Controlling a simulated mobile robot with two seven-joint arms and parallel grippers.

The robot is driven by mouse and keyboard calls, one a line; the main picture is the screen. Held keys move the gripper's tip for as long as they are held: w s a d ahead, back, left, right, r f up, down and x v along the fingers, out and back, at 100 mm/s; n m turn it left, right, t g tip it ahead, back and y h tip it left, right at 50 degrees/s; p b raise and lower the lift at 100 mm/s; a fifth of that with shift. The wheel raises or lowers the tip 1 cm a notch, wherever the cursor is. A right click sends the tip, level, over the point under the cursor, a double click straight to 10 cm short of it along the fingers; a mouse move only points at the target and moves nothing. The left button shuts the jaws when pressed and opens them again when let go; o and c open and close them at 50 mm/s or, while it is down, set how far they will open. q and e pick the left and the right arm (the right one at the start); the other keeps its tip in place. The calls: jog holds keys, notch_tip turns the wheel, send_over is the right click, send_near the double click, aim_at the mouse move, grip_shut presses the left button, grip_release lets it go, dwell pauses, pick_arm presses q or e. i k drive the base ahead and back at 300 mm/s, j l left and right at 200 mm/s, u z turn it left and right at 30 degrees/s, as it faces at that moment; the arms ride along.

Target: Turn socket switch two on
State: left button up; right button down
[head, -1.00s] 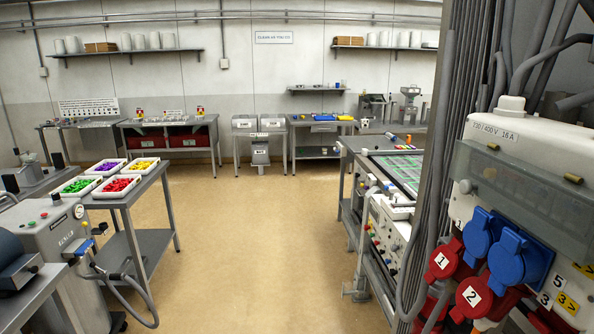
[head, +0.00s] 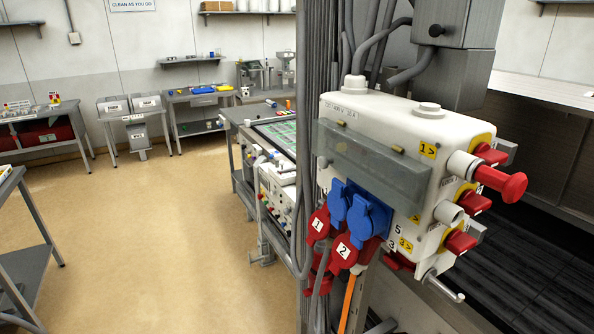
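A white socket box (head: 385,108) hangs on a post right of the middle. Its front has two red sockets, numbered 1 (head: 318,225) and 2 (head: 343,250), and two blue sockets (head: 370,215). Its right side has several red switches on yellow plates: an upper one (head: 490,154), a middle one (head: 474,203) and a lower one (head: 460,242). A larger red handle (head: 500,182) sticks out to the right. Yellow labels read 1 (head: 428,150) and 3 (head: 404,244); I cannot read a 2 on any switch label. Neither gripper is in view.
Cables and an orange lead (head: 347,303) hang below the box. A metal hook (head: 443,287) juts from its lower right. A workbench (head: 268,132) stands behind the box at left. Open floor (head: 150,240) lies to the left.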

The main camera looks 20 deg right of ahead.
aim_at(473, 203)
jog(key=z, duration=1.55)
jog(key=i+l+u, duration=0.2)
jog(key=l, duration=0.2)
jog(key=i+l+u, duration=0.2)
jog(key=l, duration=0.25)
jog(key=l+u, duration=0.2)
jog(key=l, duration=0.2)
